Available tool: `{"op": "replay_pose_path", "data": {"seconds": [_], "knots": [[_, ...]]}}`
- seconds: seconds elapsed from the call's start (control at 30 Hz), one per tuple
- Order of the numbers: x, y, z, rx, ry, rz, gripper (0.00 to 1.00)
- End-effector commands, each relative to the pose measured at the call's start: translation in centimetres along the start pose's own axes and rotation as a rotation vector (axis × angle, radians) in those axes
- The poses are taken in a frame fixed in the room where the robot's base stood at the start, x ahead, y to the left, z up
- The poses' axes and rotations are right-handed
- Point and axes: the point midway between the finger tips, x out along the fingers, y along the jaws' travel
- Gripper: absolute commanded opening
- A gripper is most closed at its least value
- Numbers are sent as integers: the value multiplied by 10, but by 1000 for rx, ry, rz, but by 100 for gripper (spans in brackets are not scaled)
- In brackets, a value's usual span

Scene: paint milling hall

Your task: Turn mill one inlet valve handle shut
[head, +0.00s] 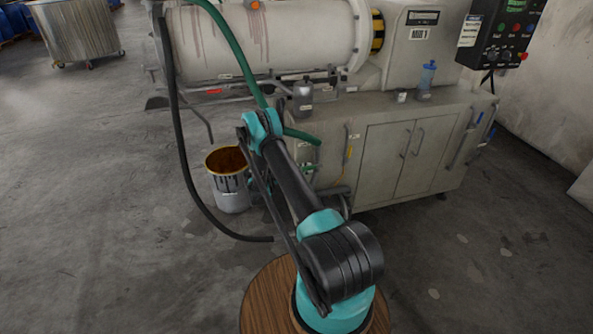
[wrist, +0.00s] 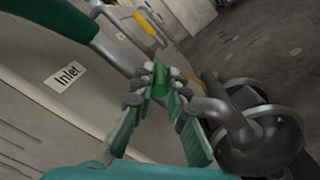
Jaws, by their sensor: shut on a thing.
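In the wrist view my gripper (wrist: 162,88) has its fingers closed in on a small green piece, the inlet valve handle (wrist: 160,78). The fingers hide most of the handle, so I cannot tell its angle. The Inlet label (wrist: 68,75) is on the pale panel to the left. The thick green hose (wrist: 62,18) ends in a grey pipe (wrist: 117,52) that runs toward the fingers.
A dark rounded pump-like body (wrist: 262,130) stands close on the right in the wrist view. A yellow-gripped handle (wrist: 150,28) is beyond the fingers. In the head view, a bucket of brown paint (head: 230,180) stands left of the cabinet. Open floor (head: 480,260) lies at the right.

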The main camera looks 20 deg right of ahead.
Motion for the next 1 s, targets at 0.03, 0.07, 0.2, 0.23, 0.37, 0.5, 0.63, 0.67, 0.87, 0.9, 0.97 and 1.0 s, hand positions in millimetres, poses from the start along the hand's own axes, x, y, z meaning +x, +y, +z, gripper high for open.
{"op": "replay_pose_path", "data": {"seconds": [0.03,0.07,0.2,0.23,0.37,0.5,0.63,0.67,0.87,0.9,0.97,1.0], "knots": [[3,-2,0,0,-3,1,0],[4,-2,0,0,-5,4,0],[6,-2,-1,-1,-8,9,0],[6,-2,-1,-1,-8,10,0],[6,-2,-1,0,-8,10,0],[6,-2,-1,0,-8,9,15],[6,-2,-1,0,-8,10,31],[6,-2,-1,0,-8,10,35],[6,-1,-1,0,-8,11,35],[6,-1,-1,0,-8,11,35],[6,0,0,0,-8,11,35],[6,1,0,0,-8,11,35]]}}
